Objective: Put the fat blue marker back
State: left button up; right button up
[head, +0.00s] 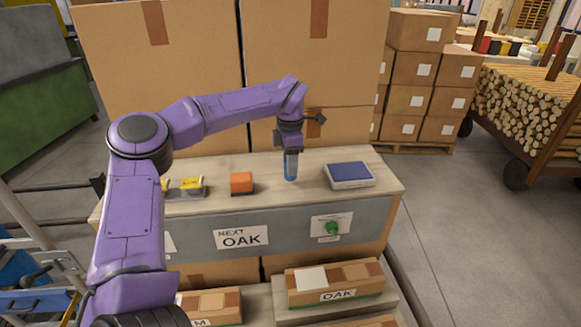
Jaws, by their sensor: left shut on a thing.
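The fat blue marker (290,167) is upright in my left gripper (289,150), which points straight down and is shut on its upper part. The marker is over the wooden bench top (265,165), between an orange block and a blue-topped pad. I cannot tell whether its lower end touches the bench. My right gripper is not in view.
The orange block (242,182) stands left of the marker, the pad (349,174) to its right. A small holder with yellow pieces (190,184) is further left. Large cardboard boxes (170,60) stand behind. A green knob (331,227) is on the bench front.

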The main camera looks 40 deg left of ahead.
pick_arm(q)
jog(key=shift+f, duration=1.25)
jog(key=shift+d+f, duration=0.1)
jog(key=shift+f, duration=0.1)
jog(key=o, duration=1.3)
notch_tip(320, 180, up, 12)
jog(key=shift+s+r, duration=0.1)
jog(key=shift+r, duration=0.15)
